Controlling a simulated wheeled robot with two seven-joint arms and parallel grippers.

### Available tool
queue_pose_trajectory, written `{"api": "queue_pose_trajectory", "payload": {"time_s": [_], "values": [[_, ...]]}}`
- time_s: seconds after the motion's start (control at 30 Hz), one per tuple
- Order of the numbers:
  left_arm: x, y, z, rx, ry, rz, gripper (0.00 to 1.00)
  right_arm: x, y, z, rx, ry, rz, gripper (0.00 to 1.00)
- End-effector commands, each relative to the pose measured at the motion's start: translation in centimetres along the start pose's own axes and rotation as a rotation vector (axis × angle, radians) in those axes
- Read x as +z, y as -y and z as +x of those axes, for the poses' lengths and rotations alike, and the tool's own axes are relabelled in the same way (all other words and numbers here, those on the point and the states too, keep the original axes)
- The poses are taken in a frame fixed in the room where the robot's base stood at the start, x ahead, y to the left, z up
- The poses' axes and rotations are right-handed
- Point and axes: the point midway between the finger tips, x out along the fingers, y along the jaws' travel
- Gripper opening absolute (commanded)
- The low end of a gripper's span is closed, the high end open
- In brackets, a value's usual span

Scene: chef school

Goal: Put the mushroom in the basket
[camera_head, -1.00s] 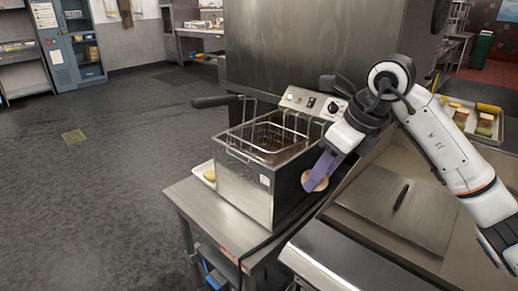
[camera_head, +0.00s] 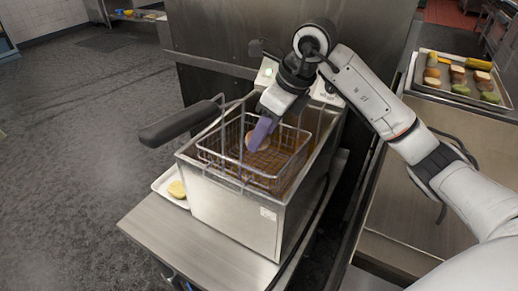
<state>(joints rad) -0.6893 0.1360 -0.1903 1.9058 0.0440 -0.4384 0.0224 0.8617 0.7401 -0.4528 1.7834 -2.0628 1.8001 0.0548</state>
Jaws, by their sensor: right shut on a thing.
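The mushroom (camera_head: 258,141) is a pale tan round piece at the tips of my right gripper (camera_head: 262,130). My right gripper, with purple fingers, is shut on it and holds it over the wire basket. The basket (camera_head: 207,155) sits in the open steel fryer (camera_head: 233,215), with its black handle (camera_head: 180,124) sticking out to the left. The gripper points down at the basket's opening. I cannot tell whether the mushroom is below the rim. My left gripper does not show.
A white tray (camera_head: 160,184) with a yellowish piece of food (camera_head: 177,189) lies left of the fryer on the steel table (camera_head: 165,235). A tray (camera_head: 430,62) with several food pieces stands at the back right. A steel panel rises behind the fryer.

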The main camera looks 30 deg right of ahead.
Motion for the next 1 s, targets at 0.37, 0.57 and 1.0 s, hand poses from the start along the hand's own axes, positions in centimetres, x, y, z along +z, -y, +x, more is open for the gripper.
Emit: {"api": "queue_pose_trajectory", "payload": {"time_s": [0.37, 0.57, 1.0], "values": [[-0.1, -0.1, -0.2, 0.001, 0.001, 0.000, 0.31, -1.8, 0.0, 4.3, 0.001, 0.000, 0.001, 0.23], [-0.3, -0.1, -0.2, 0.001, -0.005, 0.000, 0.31, -1.9, 0.0, 4.7, -0.001, 0.003, 0.000, 0.23], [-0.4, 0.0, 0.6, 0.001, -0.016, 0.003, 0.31, -2.3, 0.1, 5.7, -0.002, 0.003, 0.000, 0.23]]}}
